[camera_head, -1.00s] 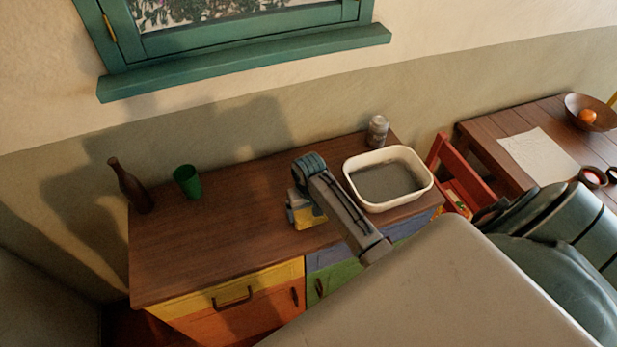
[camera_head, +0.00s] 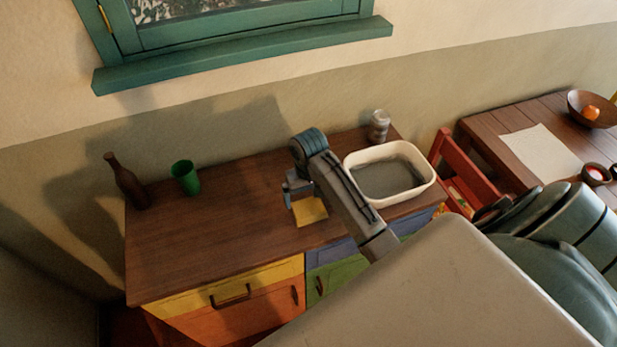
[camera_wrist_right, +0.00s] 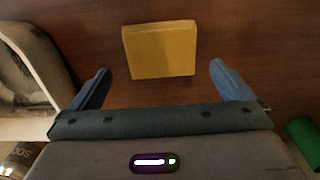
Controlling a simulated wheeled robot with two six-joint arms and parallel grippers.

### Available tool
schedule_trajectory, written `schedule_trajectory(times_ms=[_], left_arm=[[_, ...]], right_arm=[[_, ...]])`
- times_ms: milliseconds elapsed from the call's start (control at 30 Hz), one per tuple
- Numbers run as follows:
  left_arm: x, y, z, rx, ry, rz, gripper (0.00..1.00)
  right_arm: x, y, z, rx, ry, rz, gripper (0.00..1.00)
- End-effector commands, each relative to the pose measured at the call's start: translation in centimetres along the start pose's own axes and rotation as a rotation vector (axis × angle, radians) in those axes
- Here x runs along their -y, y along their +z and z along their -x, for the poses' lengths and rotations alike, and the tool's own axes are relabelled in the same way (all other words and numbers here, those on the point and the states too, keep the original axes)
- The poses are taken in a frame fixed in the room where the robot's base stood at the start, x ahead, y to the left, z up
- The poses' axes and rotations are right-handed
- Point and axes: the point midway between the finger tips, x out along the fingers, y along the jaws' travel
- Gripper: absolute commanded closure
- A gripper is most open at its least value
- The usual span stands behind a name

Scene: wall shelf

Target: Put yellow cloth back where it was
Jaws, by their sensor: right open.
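The yellow cloth (camera_head: 309,211) lies flat and folded square on the brown cabinet top, left of the white basin. It shows whole in the right wrist view (camera_wrist_right: 159,49). My right gripper (camera_head: 291,194) is just behind the cloth in the head view. In the right wrist view my right gripper (camera_wrist_right: 159,82) has its fingers wide apart with nothing between them, and the cloth lies beyond the fingertips, apart from them. My left gripper is in neither view.
The white basin (camera_head: 425,186) with grey liquid stands at the right end of the cabinet top (camera_head: 200,250). A grey jar (camera_head: 379,126) stands behind it. A green cup (camera_head: 185,178) and brown bottle (camera_head: 126,182) stand at the left. The left middle is clear.

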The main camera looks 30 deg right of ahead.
Motion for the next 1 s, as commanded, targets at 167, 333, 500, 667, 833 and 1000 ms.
schedule_trajectory(times_ms=[167,333,500,667,833,1000], left_arm=[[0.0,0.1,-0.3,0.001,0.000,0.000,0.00],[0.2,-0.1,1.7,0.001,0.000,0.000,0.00],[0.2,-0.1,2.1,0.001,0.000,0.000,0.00],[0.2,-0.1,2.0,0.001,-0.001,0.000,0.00],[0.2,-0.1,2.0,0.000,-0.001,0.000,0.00],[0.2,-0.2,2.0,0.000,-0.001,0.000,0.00]], right_arm=[[0.0,-0.1,4.2,-0.005,0.000,0.000,0.00],[0.0,0.0,5.8,0.000,0.000,0.000,0.00],[0.0,0.0,6.1,0.000,0.000,0.000,0.00],[0.0,0.0,6.0,0.000,0.000,0.000,0.00],[0.0,0.0,6.0,-0.001,0.000,0.000,0.00],[0.0,0.0,6.0,-0.001,-0.001,0.000,0.00]])
